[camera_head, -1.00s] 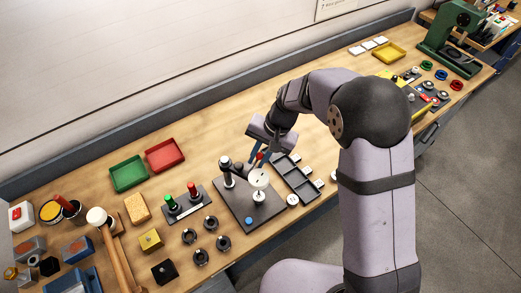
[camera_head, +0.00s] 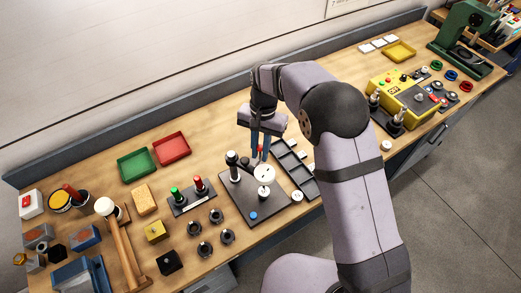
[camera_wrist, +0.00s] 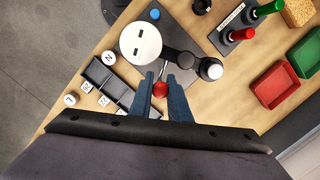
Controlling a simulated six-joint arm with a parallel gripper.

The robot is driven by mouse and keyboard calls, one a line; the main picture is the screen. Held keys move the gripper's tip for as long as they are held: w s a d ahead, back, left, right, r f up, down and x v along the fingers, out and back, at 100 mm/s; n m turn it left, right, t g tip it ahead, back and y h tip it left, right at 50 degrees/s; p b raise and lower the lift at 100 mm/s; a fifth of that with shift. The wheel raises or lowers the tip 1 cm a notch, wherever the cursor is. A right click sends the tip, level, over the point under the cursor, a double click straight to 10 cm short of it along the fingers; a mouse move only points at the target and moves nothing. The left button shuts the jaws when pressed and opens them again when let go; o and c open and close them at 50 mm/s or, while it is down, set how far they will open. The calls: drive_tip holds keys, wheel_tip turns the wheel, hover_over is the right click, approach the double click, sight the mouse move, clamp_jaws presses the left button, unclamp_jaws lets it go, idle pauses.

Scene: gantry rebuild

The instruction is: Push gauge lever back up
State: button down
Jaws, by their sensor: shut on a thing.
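A thin lever with a red knob (camera_wrist: 160,90) sticks out beside the dial. My gripper (camera_head: 260,157) reaches down from behind the gauge. In the wrist view its blue fingers (camera_wrist: 164,82) are close together on either side of the lever at the red knob, shut on it. The exact contact is hard to see.
A dark compartment tray (camera_head: 292,168) with white labelled pieces lies just right of the gauge. A stand with green and red handles (camera_head: 190,200) is at its left. Several black rings (camera_head: 216,216) lie in front. Green (camera_head: 138,164) and red (camera_head: 171,148) trays are behind left.

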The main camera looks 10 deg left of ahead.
sight(261, 146)
drive_tip(key=c, duration=1.7)
unclamp_jaws()
drive_tip(key=r+b, duration=0.2)
drive_tip(key=r, duration=0.1)
drive_tip(key=w+r+b, duration=0.1)
drive_tip(key=r, duration=0.1)
drive_tip(key=shift+r, duration=1.2)
drive_tip(key=shift+d+f+b, duration=0.1)
drive_tip(key=shift+d+b, duration=0.05)
drive_tip(key=shift+b, duration=0.15)
